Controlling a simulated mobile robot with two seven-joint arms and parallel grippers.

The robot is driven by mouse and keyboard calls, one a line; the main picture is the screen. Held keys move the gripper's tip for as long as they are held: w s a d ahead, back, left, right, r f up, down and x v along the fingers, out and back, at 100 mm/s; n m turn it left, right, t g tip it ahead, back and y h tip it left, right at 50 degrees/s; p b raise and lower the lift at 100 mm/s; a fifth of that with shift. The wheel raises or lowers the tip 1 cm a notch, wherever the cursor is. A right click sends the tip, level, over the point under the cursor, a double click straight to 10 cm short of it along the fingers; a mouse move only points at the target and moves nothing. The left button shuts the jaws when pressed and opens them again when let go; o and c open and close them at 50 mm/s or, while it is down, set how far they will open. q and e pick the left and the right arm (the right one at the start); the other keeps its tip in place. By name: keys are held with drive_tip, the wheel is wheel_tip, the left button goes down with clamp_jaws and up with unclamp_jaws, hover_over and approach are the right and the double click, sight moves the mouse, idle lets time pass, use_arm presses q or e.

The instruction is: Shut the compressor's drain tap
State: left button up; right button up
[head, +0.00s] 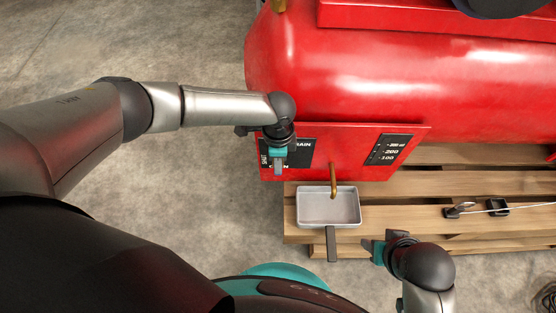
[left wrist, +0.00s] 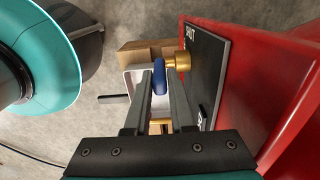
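The drain tap shows in the left wrist view as a brass stem (left wrist: 181,60) with a blue handle (left wrist: 158,76) seen edge-on, beside the dark label plate (left wrist: 208,70). My left gripper (left wrist: 160,80) has its fingertips on either side of the handle; whether they press on it I cannot tell. In the head view my left gripper (head: 278,168) is in front of the plate marked "SHUT" and hides the tap. The red compressor (head: 390,80) lies behind. My right gripper (head: 376,251) is low, away from the tap; its opening is unclear.
A brass drain pipe (head: 333,180) ends above a white tray (head: 328,222) on the wooden pallet (head: 400,232). A gauge-like label (head: 390,149) is to the right. A small black fitting with a cord (head: 497,207) lies on the pallet. Bare concrete floor (head: 200,215) is at the left.

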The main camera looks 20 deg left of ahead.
use_arm(q)
clamp_jaws()
idle(0.9)
